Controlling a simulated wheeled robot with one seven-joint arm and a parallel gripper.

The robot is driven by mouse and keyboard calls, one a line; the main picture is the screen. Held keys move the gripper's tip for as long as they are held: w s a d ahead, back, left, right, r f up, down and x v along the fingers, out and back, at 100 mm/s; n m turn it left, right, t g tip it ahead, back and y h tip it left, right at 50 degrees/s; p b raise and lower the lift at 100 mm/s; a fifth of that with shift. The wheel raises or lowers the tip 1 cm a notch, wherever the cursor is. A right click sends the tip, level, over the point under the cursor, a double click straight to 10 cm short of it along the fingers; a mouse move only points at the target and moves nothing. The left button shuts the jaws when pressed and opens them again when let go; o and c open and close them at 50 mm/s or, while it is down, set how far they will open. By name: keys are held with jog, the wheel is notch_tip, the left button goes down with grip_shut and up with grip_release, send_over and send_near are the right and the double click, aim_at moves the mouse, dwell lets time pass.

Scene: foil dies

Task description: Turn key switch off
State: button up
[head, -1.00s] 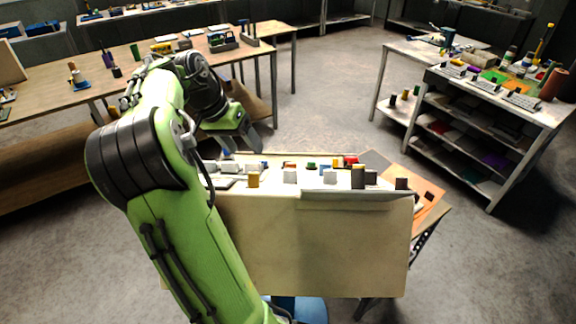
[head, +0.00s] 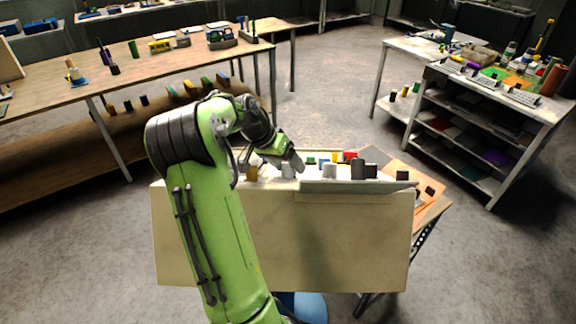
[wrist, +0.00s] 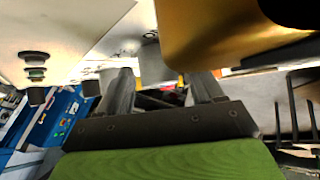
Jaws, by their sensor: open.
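My gripper (head: 293,165) is low over the top of the pale cabinet (head: 285,240), among small upright cylinders. In the wrist view its two grey fingers (wrist: 163,90) are spread, with nothing clearly held between them. A grey cylinder (wrist: 152,62) shows beyond the gap, and a large gold cylinder (wrist: 225,35) is close at the upper right. A dark stacked knob (wrist: 35,66) projects from a pale surface at the left. I cannot tell which piece is the key switch; part of the cabinet top is hidden behind my arm in the head view.
A raised pale ledge (head: 350,187) runs along the cabinet's front right, with a dark cylinder (head: 358,168) and a red piece (head: 351,157) nearby. A long wooden bench (head: 150,66) stands at the left and a shelf unit (head: 480,130) at the right. Open floor lies between.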

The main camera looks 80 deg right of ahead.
jog(key=shift+s+d+f, duration=0.1)
jog(key=shift+f, duration=0.1)
jog(key=c, duration=1)
jog(key=shift+f+n+t+b, duration=0.1)
jog(key=shift+n+t+b, duration=0.25)
jog(key=shift+b, duration=0.35)
jog(key=shift+c, duration=0.3)
jog(key=shift+n+t+b, duration=0.3)
jog(key=shift+n+t, duration=0.05)
jog(key=o, duration=1.1)
jog(key=shift+c, duration=0.2)
jog(key=shift+r, duration=0.2)
jog(key=p+v, duration=0.3)
jog(key=v, duration=1.2)
jog(key=shift+a+r, duration=0.2)
jog(key=shift+a, duration=0.25)
